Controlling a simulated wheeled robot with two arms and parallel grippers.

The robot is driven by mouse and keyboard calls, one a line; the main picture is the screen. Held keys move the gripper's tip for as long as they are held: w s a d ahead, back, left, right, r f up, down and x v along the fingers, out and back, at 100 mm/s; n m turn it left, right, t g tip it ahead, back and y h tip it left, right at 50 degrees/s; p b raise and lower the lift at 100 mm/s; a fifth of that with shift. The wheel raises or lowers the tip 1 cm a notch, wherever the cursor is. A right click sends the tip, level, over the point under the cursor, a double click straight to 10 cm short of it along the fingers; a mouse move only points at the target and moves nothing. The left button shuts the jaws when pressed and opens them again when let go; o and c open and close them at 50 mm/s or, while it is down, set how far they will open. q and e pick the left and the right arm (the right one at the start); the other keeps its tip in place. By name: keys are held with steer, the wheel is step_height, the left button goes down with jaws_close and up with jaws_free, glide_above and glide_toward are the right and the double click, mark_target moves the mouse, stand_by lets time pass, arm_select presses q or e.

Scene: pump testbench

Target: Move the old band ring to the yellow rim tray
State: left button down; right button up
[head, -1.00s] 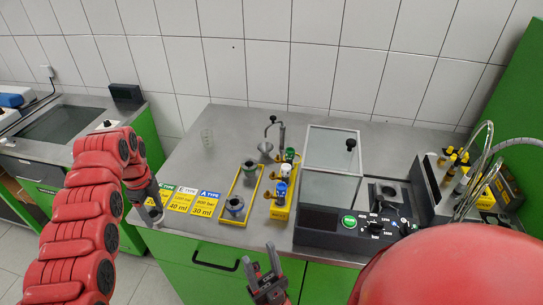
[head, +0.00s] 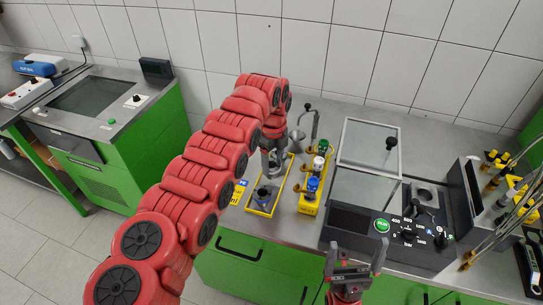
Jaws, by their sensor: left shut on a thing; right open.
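The yellow rim tray (head: 249,206) lies on the grey bench in the middle of the head view. A dark, round part (head: 263,195) stands in its front half. My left gripper (head: 271,163) points down over the rear half of the tray and is shut. The thing in its jaws is mostly hidden and too small to make out clearly; it fits the old band ring. The rear part in the tray is largely covered by the gripper and arm. My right gripper (head: 356,262) is open and empty, in front of the bench's front edge.
A yellow holder (head: 310,206) with several coloured-top bottles stands close to the tray's right. Beside it are a clear-lidded machine (head: 368,160) and a black control panel (head: 405,232). A metal stand (head: 313,125) rises behind the tray.

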arm_select(q)
steer(key=shift+f, duration=0.15)
stand_by(0.4)
steer(key=shift+b, duration=0.4)
steer(key=shift+f, duration=0.1)
stand_by(0.4)
steer(key=shift+b, duration=0.35)
steer(key=shift+f, duration=0.15)
steer(key=shift+f+b, duration=0.5)
steer(key=shift+f, duration=0.1)
steer(key=shift+f, duration=0.15)
stand_by(0.5)
